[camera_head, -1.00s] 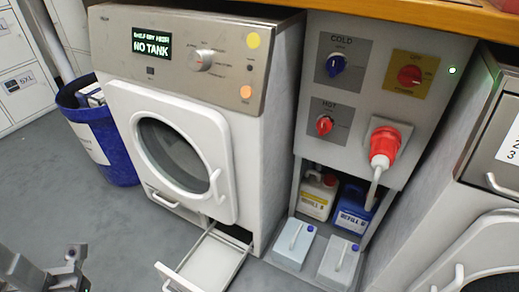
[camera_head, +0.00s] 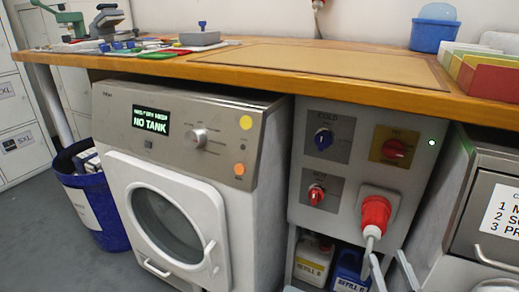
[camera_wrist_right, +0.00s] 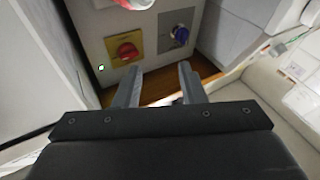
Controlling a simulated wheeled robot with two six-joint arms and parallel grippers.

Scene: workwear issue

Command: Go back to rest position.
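My right gripper (camera_head: 391,272) shows at the lower edge of the head view, in front of the control panel and beside the red plug. In the right wrist view its two fingers (camera_wrist_right: 160,86) stand apart with nothing held between them. The panel's red and blue knobs lie beyond the fingertips. My left gripper is not in the head view.
The washer (camera_head: 170,205) reads NO TANK, its round door shut. A control panel (camera_head: 350,165) has a red plug (camera_head: 375,215) and refill canisters (camera_head: 312,262) below. A wooden worktop (camera_head: 240,64) runs above. A blue bin (camera_head: 92,208) stands left.

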